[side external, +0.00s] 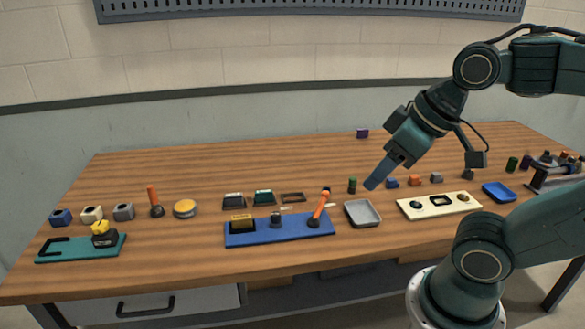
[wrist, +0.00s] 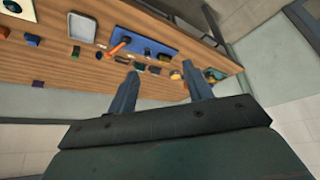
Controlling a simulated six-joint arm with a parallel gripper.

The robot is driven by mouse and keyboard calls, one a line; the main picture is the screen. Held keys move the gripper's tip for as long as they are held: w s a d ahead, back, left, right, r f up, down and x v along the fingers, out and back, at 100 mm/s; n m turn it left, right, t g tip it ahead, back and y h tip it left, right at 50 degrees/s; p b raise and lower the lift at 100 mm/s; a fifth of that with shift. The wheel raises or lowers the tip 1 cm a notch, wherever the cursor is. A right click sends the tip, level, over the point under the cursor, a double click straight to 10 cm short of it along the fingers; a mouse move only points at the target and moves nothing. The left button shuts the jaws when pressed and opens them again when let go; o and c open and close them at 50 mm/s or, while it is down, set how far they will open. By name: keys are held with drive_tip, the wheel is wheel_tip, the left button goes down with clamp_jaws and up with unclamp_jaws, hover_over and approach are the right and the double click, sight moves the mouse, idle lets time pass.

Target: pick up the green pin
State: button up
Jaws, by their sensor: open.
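A small dark green pin (side external: 352,185) stands upright on the wooden table, just behind the grey tray. It appears to be the small dark green shape (wrist: 76,51) in the wrist view, left of my fingers. A second green cylinder (side external: 512,164) stands far right, so the colour alone does not single one out. My gripper (side external: 372,184) hangs above the table, its blue fingers pointing down and left, just right of the nearer pin in the side view. In the wrist view my gripper (wrist: 162,70) has its fingers apart with nothing held.
The grey tray (side external: 376,224) is in front of the pin. A blue board (side external: 262,238) with an orange lever (side external: 321,208) lies left, a cream plate (side external: 450,211) right. The table behind is mostly clear.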

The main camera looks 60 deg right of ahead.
drive_tip(key=w+d+r+m+g, duration=0.2)
drive_tip(key=w+d+m, duration=0.3)
drive_tip(key=w, duration=0.4)
drive_tip(key=m+g, duration=0.4)
drive_tip(key=m, duration=0.5)
hover_over(352, 178)
wheel_tip(352, 178, down, 16)
drive_tip(key=shift+s, duration=0.1)
drive_tip(key=shift+f, duration=0.1)
drive_tip(key=shift+f, duration=4.2)
